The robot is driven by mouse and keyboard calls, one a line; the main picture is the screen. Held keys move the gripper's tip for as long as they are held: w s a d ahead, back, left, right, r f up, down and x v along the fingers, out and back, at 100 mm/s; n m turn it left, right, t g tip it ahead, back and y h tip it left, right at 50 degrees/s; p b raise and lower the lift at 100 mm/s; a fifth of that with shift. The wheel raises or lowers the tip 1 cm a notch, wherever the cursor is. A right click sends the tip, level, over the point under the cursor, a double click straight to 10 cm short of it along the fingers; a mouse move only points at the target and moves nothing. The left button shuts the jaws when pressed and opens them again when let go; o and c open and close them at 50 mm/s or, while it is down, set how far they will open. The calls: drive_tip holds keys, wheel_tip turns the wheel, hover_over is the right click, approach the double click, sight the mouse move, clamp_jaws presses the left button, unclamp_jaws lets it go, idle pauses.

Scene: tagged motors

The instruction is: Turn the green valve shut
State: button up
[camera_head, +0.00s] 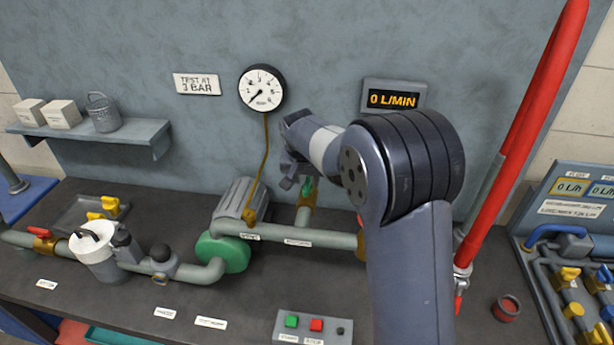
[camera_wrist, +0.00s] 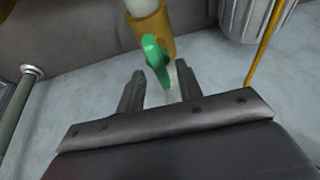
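The green valve handle (camera_head: 308,188) sits on a brass body (camera_head: 304,203) on a short pipe stub behind the main grey pipe. In the wrist view the green handle (camera_wrist: 154,58) stands out from the brass body (camera_wrist: 152,30). My gripper (camera_head: 294,184) is beside the handle in the head view. In the wrist view my gripper (camera_wrist: 160,70) is open, its two dark fingers on either side of the handle's lower end, with gaps showing. Whether either finger touches it I cannot tell. My arm hides part of the pipe on the right.
A grey motor (camera_head: 239,196) and a green pump (camera_head: 223,252) stand left of the valve. A yellow-brown tube (camera_head: 265,150) runs up to the gauge (camera_head: 262,88). The flow display (camera_head: 393,96) reads 0 L/MIN.

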drive_tip(key=shift+w+f, duration=0.1)
drive_tip(key=shift+f, duration=0.2)
drive_tip(key=shift+c, duration=0.5)
clamp_jaws()
